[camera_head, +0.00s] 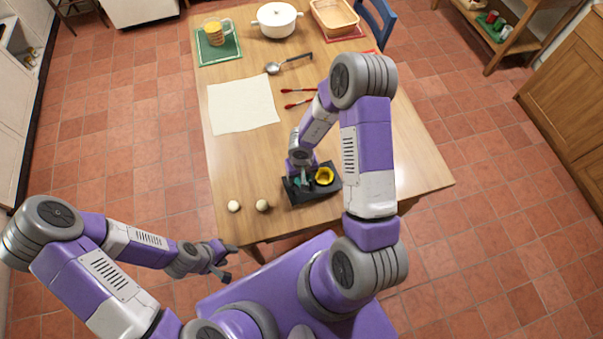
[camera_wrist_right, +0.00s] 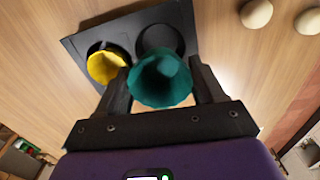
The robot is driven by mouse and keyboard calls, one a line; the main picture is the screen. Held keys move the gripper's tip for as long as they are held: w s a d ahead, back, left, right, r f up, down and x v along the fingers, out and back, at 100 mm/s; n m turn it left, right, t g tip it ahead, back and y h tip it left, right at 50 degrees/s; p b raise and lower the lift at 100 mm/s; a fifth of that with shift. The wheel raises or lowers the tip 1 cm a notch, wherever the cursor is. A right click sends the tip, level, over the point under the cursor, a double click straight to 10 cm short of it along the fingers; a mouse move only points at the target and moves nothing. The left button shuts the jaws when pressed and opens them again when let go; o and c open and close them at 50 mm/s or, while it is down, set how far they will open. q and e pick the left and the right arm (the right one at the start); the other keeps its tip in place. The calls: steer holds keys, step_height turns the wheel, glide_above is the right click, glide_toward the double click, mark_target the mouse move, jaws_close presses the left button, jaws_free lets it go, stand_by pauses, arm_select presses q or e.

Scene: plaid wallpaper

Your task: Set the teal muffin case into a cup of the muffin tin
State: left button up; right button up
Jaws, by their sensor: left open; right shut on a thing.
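The teal muffin case (camera_wrist_right: 162,80) is held between the two fingers of my right gripper (camera_wrist_right: 160,82), which is shut on it. The dark muffin tin (camera_head: 299,198) lies near the table's front edge and also shows in the right wrist view (camera_wrist_right: 88,37). A yellow case (camera_wrist_right: 107,65) sits in one cup. The other cup (camera_wrist_right: 158,37) looks empty, and the teal case overlaps its near side in the wrist view; its height above the tin is hard to tell. In the head view the right arm partly hides the tin. My left gripper (camera_head: 228,262) is open and empty, off the table's front edge.
Two eggs (camera_head: 234,206) (camera_head: 262,205) lie left of the tin. A cream cloth (camera_head: 243,103), red-handled utensils (camera_head: 299,104), a ladle (camera_head: 273,68), a white pot (camera_head: 276,20), a mug (camera_head: 215,33) and a baking dish (camera_head: 335,16) are farther back.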

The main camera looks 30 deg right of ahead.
steer(key=shift+f+b, duration=0.75)
steer(key=shift+f, duration=2.25)
steer(key=shift+s+f, duration=0.15)
steer(key=shift+s, duration=0.05)
steer(key=shift+f, duration=0.1)
steer(key=o, duration=1.1)
steer(key=shift+s, duration=0.1)
steer(key=shift+o, duration=0.4)
step_height(320, 180, up, 8)
steer(key=p, duration=0.4)
steer(key=shift+w, duration=0.25)
steer(key=shift+s, duration=0.1)
